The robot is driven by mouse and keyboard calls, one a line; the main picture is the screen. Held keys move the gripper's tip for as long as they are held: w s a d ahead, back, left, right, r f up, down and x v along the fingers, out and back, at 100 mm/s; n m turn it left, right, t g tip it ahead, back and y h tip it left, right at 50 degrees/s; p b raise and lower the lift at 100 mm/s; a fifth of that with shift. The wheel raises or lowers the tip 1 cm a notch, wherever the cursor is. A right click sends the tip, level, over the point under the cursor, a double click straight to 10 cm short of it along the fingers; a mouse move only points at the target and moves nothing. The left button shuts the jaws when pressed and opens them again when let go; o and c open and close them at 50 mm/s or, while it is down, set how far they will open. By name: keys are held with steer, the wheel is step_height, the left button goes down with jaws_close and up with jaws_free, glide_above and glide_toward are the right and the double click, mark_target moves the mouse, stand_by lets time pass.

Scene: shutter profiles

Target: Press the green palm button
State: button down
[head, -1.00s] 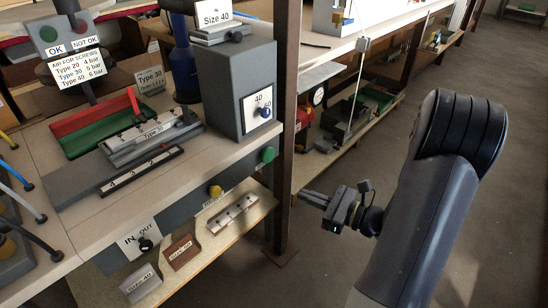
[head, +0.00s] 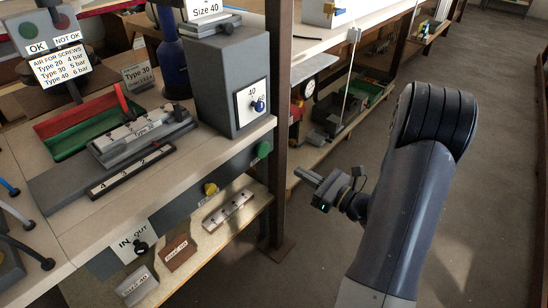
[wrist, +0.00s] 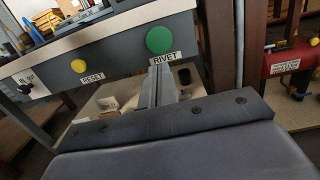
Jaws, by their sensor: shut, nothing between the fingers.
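The green palm button (head: 263,149), a round disc, sits on the front panel under the bench edge, close to the dark post. In the wrist view the green button (wrist: 159,40) is above a label reading RIVET. My gripper (head: 308,178) is to the right of the post in the head view, its thin fingers together and pointing left. In the wrist view my gripper's fingers (wrist: 159,75) point forward, their tips appearing just below the RIVET label. They are shut and empty. Whether they touch the panel cannot be told, but the button is not covered.
A yellow button (head: 211,189) labelled RESET in the wrist view is left of the green one. The dark upright post (head: 279,120) stands close to the right of the green button. A lower shelf (head: 190,262) holds labelled blocks. The floor on the right is open.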

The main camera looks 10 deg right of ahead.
mark_target(265, 152)
steer(key=b+x, duration=0.1)
steer(key=x, duration=0.9)
steer(key=shift+w+a, duration=0.1)
